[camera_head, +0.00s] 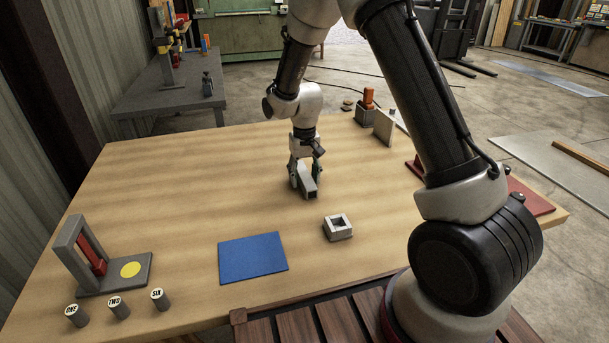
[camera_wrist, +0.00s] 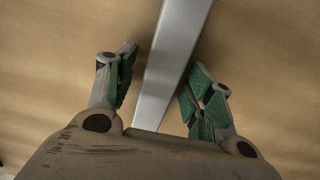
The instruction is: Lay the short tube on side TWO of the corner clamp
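A grey square tube (camera_head: 311,189) lies on the wooden table, its open end towards the front. It also shows in the wrist view (camera_wrist: 174,55), running up out of the picture. My gripper (camera_head: 306,174) points down over it, one finger on each side. In the wrist view the green-padded fingers (camera_wrist: 160,88) stand apart, with a gap at the left of the tube; the right finger is very close to it. A red plate (camera_head: 530,196) at the right is mostly behind my arm; I cannot tell if it is the corner clamp. No side marking shows there.
A square hollow block (camera_head: 338,234) and a blue mat (camera_head: 252,257) lie in front. A grey frame with a red part (camera_head: 75,245) stands front left, near pegs marked ONE (camera_head: 77,316), TWO (camera_head: 119,309) and SIX (camera_head: 159,300). A grey upright plate (camera_head: 384,127) stands behind. The table's left middle is clear.

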